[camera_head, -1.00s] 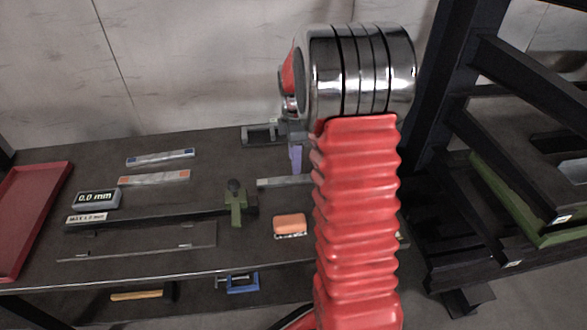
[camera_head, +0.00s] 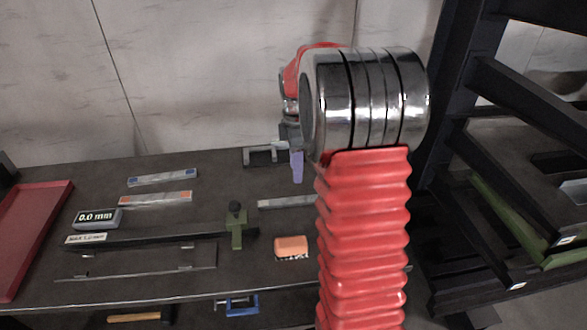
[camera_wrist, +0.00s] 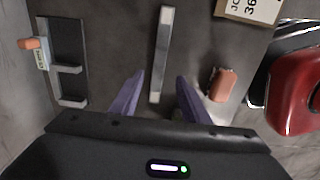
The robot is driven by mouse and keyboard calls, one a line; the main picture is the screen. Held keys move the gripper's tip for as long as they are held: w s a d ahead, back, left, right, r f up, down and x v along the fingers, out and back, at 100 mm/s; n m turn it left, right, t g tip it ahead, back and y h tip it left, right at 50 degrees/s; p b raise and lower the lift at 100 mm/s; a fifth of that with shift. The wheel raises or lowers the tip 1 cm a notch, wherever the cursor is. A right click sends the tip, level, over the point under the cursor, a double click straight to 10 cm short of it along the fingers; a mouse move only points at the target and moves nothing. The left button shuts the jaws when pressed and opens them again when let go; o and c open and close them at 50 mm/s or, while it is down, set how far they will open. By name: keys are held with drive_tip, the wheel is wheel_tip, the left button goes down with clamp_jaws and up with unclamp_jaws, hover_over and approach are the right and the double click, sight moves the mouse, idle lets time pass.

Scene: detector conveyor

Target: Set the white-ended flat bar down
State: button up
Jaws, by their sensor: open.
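The white-ended flat bar (camera_wrist: 161,55) is grey with a pale patch at each end. It lies on the dark bench, upright in the wrist picture. In the head view the bar (camera_head: 287,202) shows in part, its right end hidden behind my red arm. My gripper (camera_wrist: 160,76) is open, its two purple fingers on either side of the bar's lower part in the wrist picture and apart from it. In the head view one purple finger of my gripper (camera_head: 297,167) shows above and beyond the bar, with a gap between.
An orange block (camera_head: 291,246) lies near the bar, and a grey bracket (camera_head: 266,156) behind it. Blue-ended (camera_head: 162,177) and orange-ended (camera_head: 155,198) bars lie left, with a 0.0 mm display (camera_head: 97,218), a green-clamped fixture (camera_head: 237,225) and a red tray (camera_head: 30,235). A dark rack stands right.

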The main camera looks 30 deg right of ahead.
drive_tip(key=s+a+r+m+t, duration=0.2)
drive_tip(key=s+a+r+m, duration=0.2)
drive_tip(key=s+a+r, duration=0.45)
drive_tip(key=s+a+r+m+t, duration=0.25)
drive_tip(key=s+a+m, duration=0.3)
drive_tip(key=a, duration=0.55)
drive_tip(key=s+a+m+t, duration=0.1)
drive_tip(key=s+a+m, duration=0.2)
drive_tip(key=s, duration=0.5)
drive_tip(key=shift+a+f, duration=0.2)
drive_tip(key=shift+a, duration=0.6)
